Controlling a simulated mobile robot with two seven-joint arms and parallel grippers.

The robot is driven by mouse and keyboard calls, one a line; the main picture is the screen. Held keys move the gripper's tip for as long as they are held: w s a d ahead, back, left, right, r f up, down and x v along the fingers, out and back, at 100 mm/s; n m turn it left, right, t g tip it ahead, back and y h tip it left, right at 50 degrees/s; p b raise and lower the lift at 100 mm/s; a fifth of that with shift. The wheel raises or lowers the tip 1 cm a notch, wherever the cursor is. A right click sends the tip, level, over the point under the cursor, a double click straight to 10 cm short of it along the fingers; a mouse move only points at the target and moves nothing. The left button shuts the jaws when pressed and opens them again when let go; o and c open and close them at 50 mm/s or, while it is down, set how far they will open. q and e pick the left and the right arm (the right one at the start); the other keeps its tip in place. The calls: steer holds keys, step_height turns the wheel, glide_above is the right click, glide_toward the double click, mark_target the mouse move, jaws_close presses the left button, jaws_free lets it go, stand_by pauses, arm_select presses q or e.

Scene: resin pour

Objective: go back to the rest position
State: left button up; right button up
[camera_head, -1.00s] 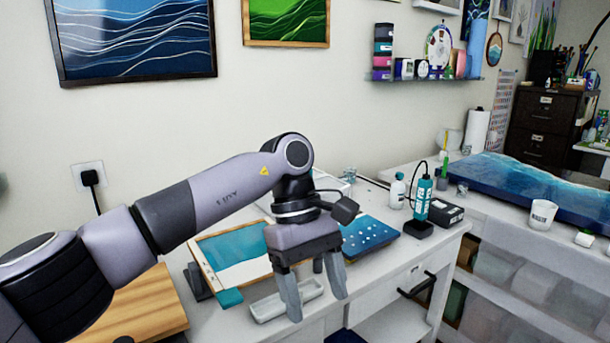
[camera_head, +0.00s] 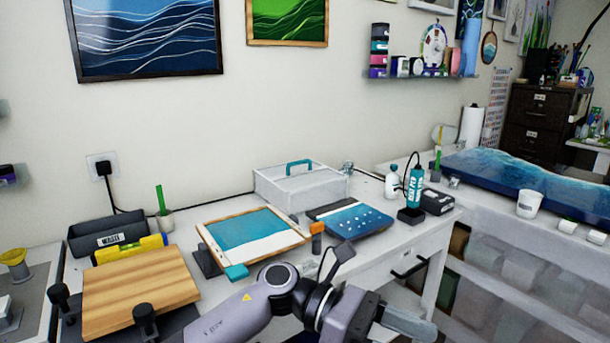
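My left arm enters from the bottom, left of centre, and my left gripper (camera_head: 408,324) is low in the picture, in front of the white table's front edge. It is seen from the side with its grey fingers overlapping, so its opening cannot be judged. No held object shows at it. My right gripper is not in view.
The white table (camera_head: 222,290) bears a wooden board (camera_head: 140,290), a framed teal panel (camera_head: 250,235), a blue panel (camera_head: 352,218), a clear lidded box (camera_head: 300,186) and a teal bottle (camera_head: 414,188). A small orange-topped item (camera_head: 317,240) stands near the arm.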

arm_select(q)
steer(key=w+a+f+m+t+y, duration=0.1)
steer(key=w+a+f+m+t, duration=0.2)
steer(key=a+f+m+t, duration=0.8)
steer(key=w+a+f+m+t+y, duration=0.1)
steer(key=w+a+m+t+y, duration=0.3)
steer(key=m+t, duration=1.4)
steer(key=s+a+f+n+g+y, duration=0.8)
steer(key=s+a+f+n+g, duration=0.2)
steer(key=s+a+f, duration=0.7)
step_height(320, 180, down, 3)
steer(key=shift+s+a+n+g, duration=0.25)
steer(key=shift+a+n+g, duration=0.15)
steer(key=shift+a+n, duration=0.45)
